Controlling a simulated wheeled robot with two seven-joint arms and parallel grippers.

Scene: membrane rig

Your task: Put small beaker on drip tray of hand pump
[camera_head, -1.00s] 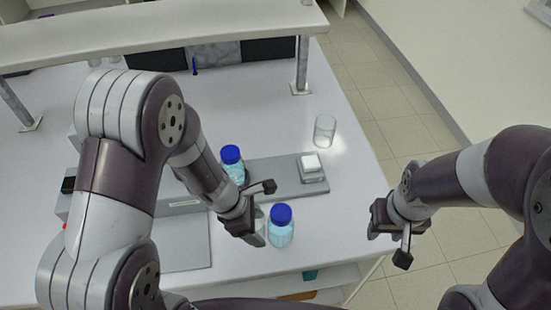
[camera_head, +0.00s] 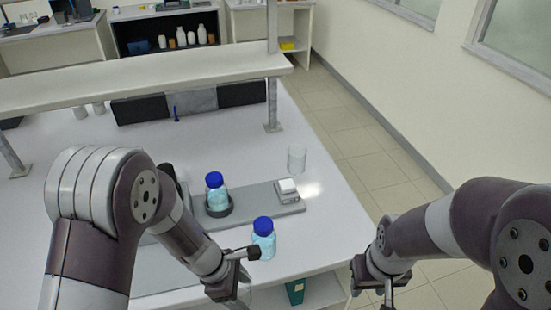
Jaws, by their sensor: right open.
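A clear glass beaker (camera_head: 297,158) stands upright on the white bench near its right edge, apart from both grippers. A long grey base (camera_head: 250,207) carries a blue-capped bottle (camera_head: 216,190) in a dark ring and a small white block (camera_head: 287,188). I cannot tell which part is the hand pump or its drip tray; my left arm hides the left side of the rig. My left gripper (camera_head: 238,284) is near the bench's front; its jaw opening is unclear. My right gripper (camera_head: 372,287) is open and empty, off the bench's right edge.
A second blue-capped bottle (camera_head: 264,238) stands just in front of the grey base, close to my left gripper. A raised shelf (camera_head: 140,82) on posts crosses the back of the bench (camera_head: 335,235).

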